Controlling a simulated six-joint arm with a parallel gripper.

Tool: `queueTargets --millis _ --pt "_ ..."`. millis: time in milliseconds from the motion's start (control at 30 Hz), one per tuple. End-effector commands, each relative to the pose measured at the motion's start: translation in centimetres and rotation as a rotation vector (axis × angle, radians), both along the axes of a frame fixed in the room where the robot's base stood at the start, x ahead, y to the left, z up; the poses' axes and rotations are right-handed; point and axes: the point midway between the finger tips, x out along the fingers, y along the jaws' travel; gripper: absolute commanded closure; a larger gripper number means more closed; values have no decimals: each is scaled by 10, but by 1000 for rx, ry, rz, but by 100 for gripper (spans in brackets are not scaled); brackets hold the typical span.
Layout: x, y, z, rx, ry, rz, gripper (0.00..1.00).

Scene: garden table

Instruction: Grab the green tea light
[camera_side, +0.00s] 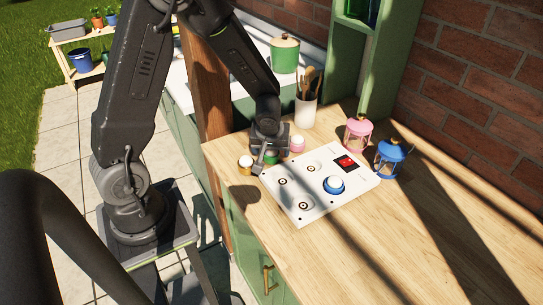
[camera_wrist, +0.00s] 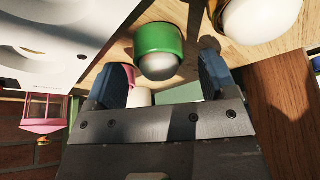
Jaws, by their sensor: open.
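The green tea light (camera_wrist: 160,38) has a green cup and a pale rounded top. It stands on the wooden table beside the white board, and in the side view (camera_side: 271,159) my gripper (camera_side: 266,153) partly hides it. In the wrist view my gripper (camera_wrist: 165,62) is open, with its blue-padded fingers apart. The green tea light shows between and just beyond the fingertips. I cannot tell whether either finger touches it.
A gold tea light (camera_side: 245,166) and a pink tea light (camera_side: 297,144) stand close on either side. The white board (camera_side: 306,214) holds a blue tea light (camera_side: 333,186). Pink (camera_side: 358,133) and blue (camera_side: 390,158) lanterns stand behind the board. The table's right is clear.

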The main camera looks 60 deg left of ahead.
Motion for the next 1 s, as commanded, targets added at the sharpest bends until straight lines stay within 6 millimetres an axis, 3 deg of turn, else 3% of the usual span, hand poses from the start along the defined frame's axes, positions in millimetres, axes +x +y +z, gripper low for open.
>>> queueTargets --millis 267,800,1000 --pt "1 1 -2 0 -1 0 21" --pt "1 1 -2 1 0 -1 73" --pt "1 1 -2 0 -1 0 74"
